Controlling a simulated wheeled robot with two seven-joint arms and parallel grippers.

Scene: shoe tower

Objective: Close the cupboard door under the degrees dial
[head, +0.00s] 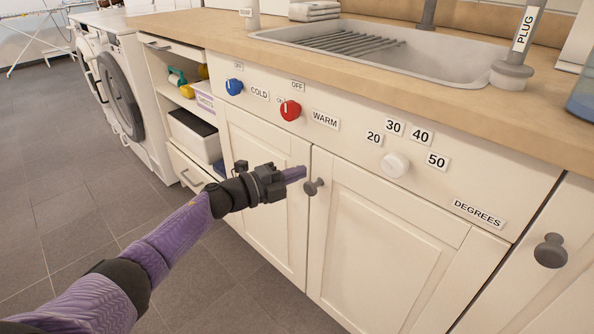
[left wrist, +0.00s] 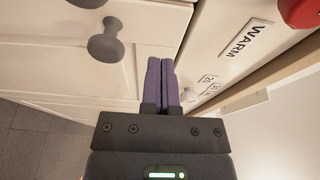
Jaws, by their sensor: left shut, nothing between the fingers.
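The white degrees dial (head: 395,165) is on the cream front panel, among the labels 20, 30, 40 and 50, above the DEGREES label (head: 479,213). Below it is a cream cupboard door (head: 375,245) with a grey round knob (head: 314,186) at its upper left. The door looks flush or almost flush with the cabinet; I cannot tell if a small gap is left. My left gripper (head: 300,173) is shut and empty, its purple fingertips just left of the knob. In the left wrist view its fingers (left wrist: 160,75) are together, with a grey knob (left wrist: 105,40) to their left.
The neighbouring door (head: 262,215) is behind my left gripper. Blue (head: 234,87) and red (head: 290,110) knobs sit on the panel. Another grey knob (head: 550,250) is at the right. A sink (head: 390,55) is set in the wooden counter. A washing machine (head: 122,90) stands left; floor is clear.

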